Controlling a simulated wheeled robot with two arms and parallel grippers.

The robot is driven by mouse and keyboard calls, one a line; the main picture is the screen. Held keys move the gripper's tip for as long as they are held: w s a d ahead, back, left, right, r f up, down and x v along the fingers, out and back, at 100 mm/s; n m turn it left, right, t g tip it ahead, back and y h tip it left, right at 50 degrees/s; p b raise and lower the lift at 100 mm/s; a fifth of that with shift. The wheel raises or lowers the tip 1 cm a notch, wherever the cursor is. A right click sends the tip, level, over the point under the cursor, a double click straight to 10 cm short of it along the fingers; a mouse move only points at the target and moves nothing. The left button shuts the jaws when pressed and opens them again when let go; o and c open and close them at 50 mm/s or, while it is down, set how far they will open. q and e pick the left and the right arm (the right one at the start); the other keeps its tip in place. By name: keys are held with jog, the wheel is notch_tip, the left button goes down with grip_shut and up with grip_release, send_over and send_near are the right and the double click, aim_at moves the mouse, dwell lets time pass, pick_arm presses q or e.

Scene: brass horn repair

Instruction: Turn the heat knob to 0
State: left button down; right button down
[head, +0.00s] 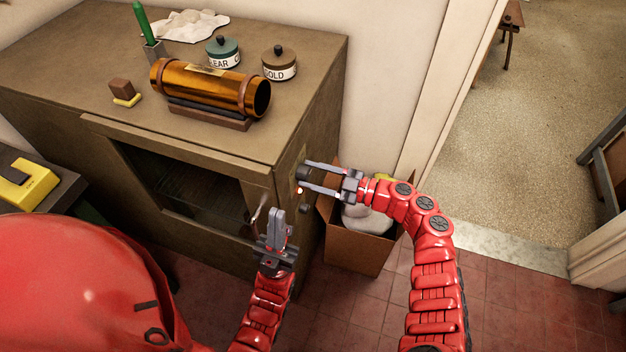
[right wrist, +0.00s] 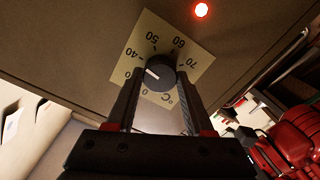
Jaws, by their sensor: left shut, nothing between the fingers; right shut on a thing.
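The heat knob (right wrist: 160,72) is a round black dial with a white pointer mark, on a cream scale plate (right wrist: 205,58) numbered around it. The mark points to the left side, toward a number partly hidden by a finger; I cannot tell the exact reading. A separate 0 shows below the knob. My right gripper (head: 322,178), also in the right wrist view (right wrist: 157,92), has its fingers on either side of the knob, gripping it. The plate (head: 301,172) is on the cabinet's right side. My left gripper (head: 278,222) is shut and empty before the cabinet front.
A red lamp (right wrist: 201,10) glows beside the plate. A cardboard box (head: 350,252) with white stuff stands on the floor below my right gripper. The cabinet top (head: 310,75) holds a brass tube (head: 200,85) and two labelled jars. A doorway opens at the right.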

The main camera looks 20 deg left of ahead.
jog(key=n+b, duration=0.2)
jog(key=b, duration=0.1)
jog(key=n+b, duration=0.6)
jog(key=shift+f, duration=0.4)
jog(key=n+b, duration=0.8)
jog(key=b, duration=0.2)
jog(key=n+b, duration=0.2)
jog(key=shift+n, duration=0.3)
jog(key=shift+r+n+b, duration=0.15)
jog(key=shift+n+b, duration=0.25)
jog(key=shift+b, duration=0.15)
jog(key=shift+c, duration=1.5)
grip_release()
jog(key=shift+r, duration=0.1)
